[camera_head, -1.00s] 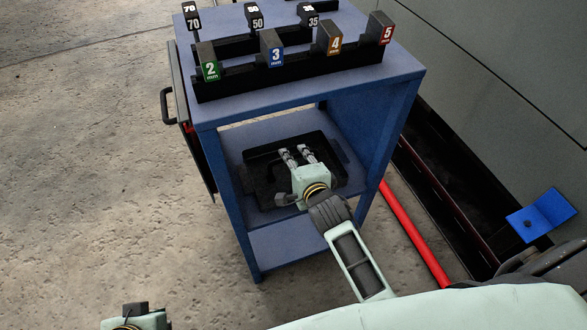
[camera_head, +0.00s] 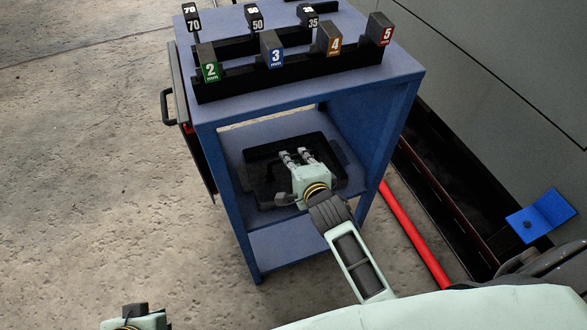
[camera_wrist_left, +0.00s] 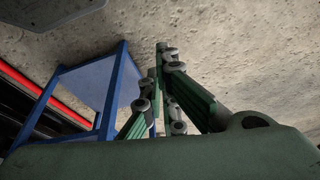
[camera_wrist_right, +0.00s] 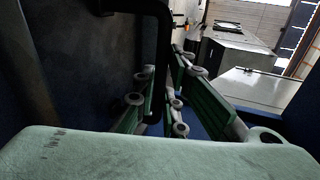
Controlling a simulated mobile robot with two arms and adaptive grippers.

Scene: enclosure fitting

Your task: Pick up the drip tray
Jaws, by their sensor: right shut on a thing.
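The drip tray (camera_head: 257,188) is a black, shallow, square tray on the middle shelf of the blue cart. My right gripper (camera_head: 296,157) reaches into the cart over the tray. In the right wrist view, my right gripper (camera_wrist_right: 162,90) is shut on a black bar (camera_wrist_right: 164,45), which looks like the tray's handle; its fingers hide part of it. I cannot tell whether the tray touches the shelf. My left gripper (camera_wrist_left: 158,72) is away from the cart opening, with its fingertips close together and nothing visible between them.
The blue cart (camera_head: 210,125) has numbered blocks in black racks on top. Its side posts and top frame the right arm closely. A red bar (camera_head: 415,235) and a blue bracket (camera_head: 541,214) are to the right. Bare concrete floor (camera_head: 90,200) lies left.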

